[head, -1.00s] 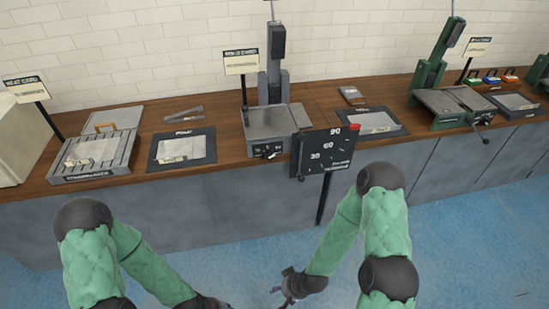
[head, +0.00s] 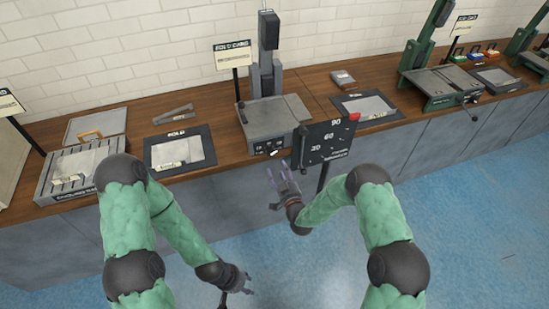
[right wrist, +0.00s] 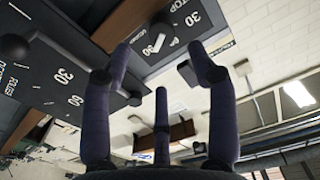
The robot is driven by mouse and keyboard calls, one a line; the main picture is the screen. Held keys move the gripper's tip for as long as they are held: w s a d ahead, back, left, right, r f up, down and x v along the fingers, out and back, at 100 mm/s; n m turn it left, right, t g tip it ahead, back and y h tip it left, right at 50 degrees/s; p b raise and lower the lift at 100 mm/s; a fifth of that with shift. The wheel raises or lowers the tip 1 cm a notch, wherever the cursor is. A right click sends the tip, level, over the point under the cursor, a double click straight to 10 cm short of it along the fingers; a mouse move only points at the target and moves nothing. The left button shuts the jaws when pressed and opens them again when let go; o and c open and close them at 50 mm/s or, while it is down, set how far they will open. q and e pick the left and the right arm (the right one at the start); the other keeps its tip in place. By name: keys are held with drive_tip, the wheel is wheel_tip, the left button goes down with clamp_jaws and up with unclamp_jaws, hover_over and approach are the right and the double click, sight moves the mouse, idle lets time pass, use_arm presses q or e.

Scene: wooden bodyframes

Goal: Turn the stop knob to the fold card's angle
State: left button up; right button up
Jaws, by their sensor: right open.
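The grey folding machine (head: 272,118) stands on the bench with a dark front panel (head: 271,146). In the right wrist view, a panel marked STOP and 30 carries a small knob with a pale pointer (right wrist: 154,45); its exact angle is hard to read. A card (head: 234,54) stands on a post beside the machine; its text is too small to read. My right gripper (head: 283,178) is open and empty, just below and in front of the panel; its spread fingers (right wrist: 160,70) point at the panel, apart from the knob. My left gripper (head: 235,290) hangs low, fingers apart, empty.
A black board (head: 328,140) marked 30, 60 and 90, with a red tab, stands on a post right of my right gripper. Framed mats (head: 180,150) and a green machine (head: 440,85) share the wooden bench. The blue floor in front is clear.

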sight(271, 155)
drive_tip(key=b+x, duration=0.1)
drive_tip(key=x, duration=0.6)
drive_tip(key=shift+w+a, duration=0.15)
drive_tip(key=shift+w, duration=0.2)
drive_tip(key=shift+s+f, duration=0.1)
drive_tip(key=shift+f, duration=0.05)
drive_tip(key=c, duration=1.1)
